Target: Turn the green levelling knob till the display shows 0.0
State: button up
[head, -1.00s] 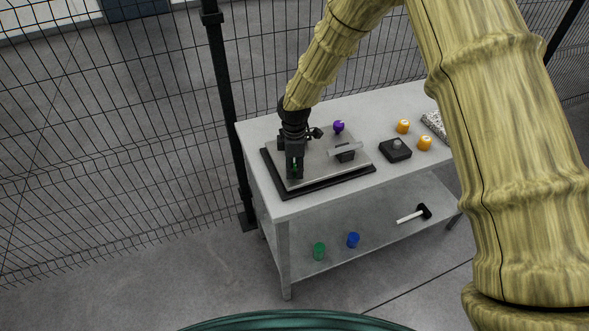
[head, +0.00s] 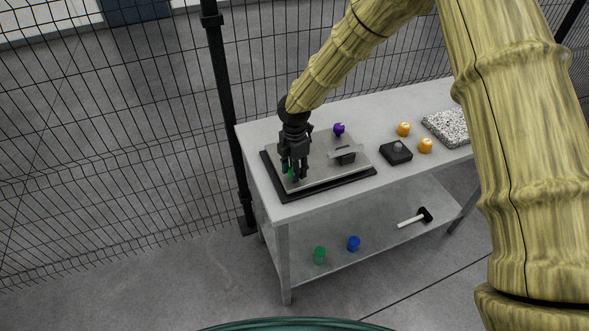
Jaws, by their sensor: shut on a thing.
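The green levelling knob (head: 290,172) sits at the near left corner of the grey levelling plate (head: 321,169), which lies on a black base on the table. My gripper (head: 295,174) points down over that corner, with its fingers closed around the green knob and hiding most of it. A purple knob (head: 339,128) stands at the plate's back edge. A small device with a clear bar (head: 346,153) sits on the right part of the plate; it may be the display, but no reading can be made out.
The grey table (head: 290,208) also carries a black box (head: 396,152), two orange items (head: 404,129) and a speckled slab (head: 446,127). The lower shelf holds a green cup (head: 319,255), a blue cup (head: 353,243) and a hammer (head: 416,218). A mesh fence (head: 120,130) stands behind and left.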

dwell(0.3)
jog(key=o, duration=1.1)
jog(key=shift+c, duration=0.2)
notch_tip(320, 180, up, 12)
jog(key=shift+d, duration=0.1)
